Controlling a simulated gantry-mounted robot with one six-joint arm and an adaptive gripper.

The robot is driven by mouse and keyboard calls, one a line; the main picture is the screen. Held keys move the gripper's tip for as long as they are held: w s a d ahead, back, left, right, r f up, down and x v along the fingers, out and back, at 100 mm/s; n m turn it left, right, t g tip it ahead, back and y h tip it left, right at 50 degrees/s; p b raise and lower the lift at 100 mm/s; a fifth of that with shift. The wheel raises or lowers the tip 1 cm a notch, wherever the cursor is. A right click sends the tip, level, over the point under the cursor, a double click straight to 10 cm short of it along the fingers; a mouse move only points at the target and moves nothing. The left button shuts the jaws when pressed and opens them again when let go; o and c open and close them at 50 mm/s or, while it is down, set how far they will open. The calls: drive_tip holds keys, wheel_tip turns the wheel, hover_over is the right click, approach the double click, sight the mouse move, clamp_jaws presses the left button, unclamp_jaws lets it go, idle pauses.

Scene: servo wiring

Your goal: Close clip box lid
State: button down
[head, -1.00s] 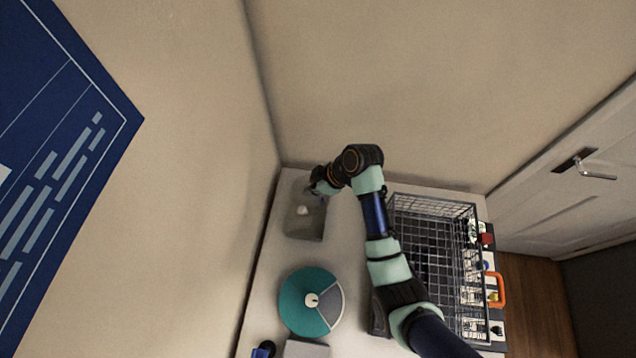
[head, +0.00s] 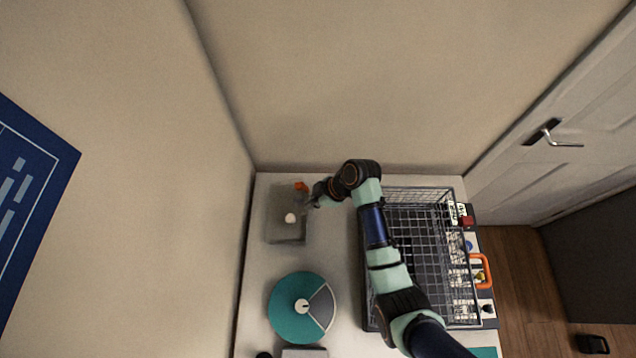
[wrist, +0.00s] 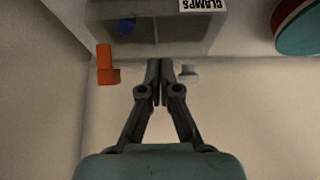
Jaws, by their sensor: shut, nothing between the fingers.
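The clip box (head: 276,233) is a grey, see-through-looking box at the back left of the table. It also shows at the top of the wrist view (wrist: 200,36), with a CLAMPS label and a blue piece (wrist: 126,26) in it. An orange piece (head: 301,187) is at the box's back edge. My gripper (wrist: 160,64) is shut and empty, beside the box's right side in the head view. I cannot tell how the lid sits.
A teal and grey round disc (head: 292,322) lies in front of the box. A wire basket (head: 430,255) stands to the right, under my arm. A wall bounds the left side. Bare table (head: 342,275) shows between disc and basket.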

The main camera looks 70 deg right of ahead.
drive_tip(key=shift+s+f, duration=0.15)
drive_tip(key=shift+f, duration=0.35)
wheel_tip(320, 180, up, 10)
idle(0.3)
idle(0.3)
